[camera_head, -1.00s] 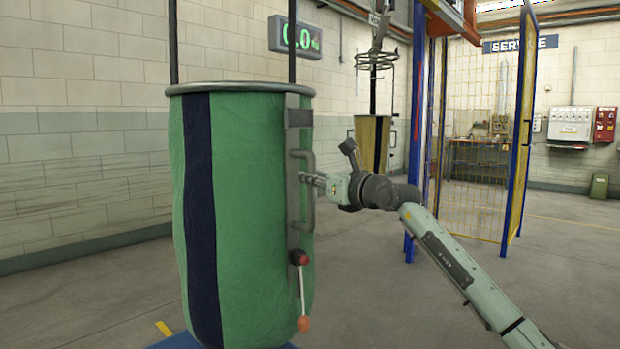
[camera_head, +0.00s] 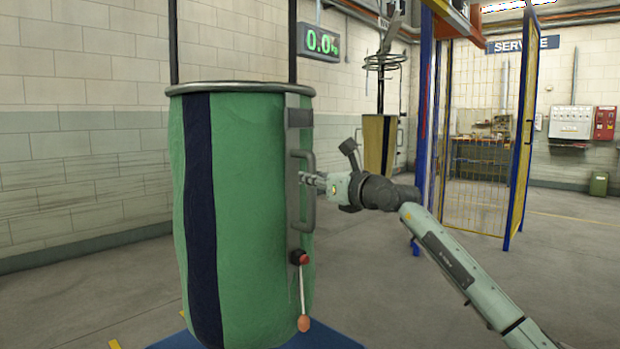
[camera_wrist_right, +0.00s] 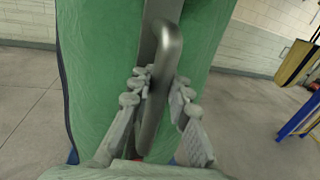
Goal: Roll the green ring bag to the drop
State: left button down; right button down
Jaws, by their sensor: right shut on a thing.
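The green ring bag (camera_head: 255,200) hangs upright at the left of centre in the head view. It has a metal ring (camera_head: 240,87) at its top, a dark blue stripe and two dark straps going up. A grey vertical handle (camera_head: 308,190) is on its right side. My right gripper (camera_head: 312,181) is shut on this handle; in the right wrist view its fingers lie on both sides of the handle bar (camera_wrist_right: 160,90). A lever with a red knob (camera_head: 299,257) and an orange end hangs below the handle. My left gripper is not in view.
A blue mat (camera_head: 325,338) lies on the floor beneath the bag. A yellow bag (camera_head: 375,145) hangs further back. A blue-framed yellow mesh fence (camera_head: 470,180) stands to the right. A green display (camera_head: 320,42) is on the wall. Open floor lies at right.

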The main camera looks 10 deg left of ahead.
jog(key=shift+f, duration=0.1)
dwell(0.3)
jog(key=c, duration=1.4)
grip_release()
jog(key=shift+d, duration=0.15)
jog(key=v, duration=1.2)
jog(key=shift+s, duration=0.1)
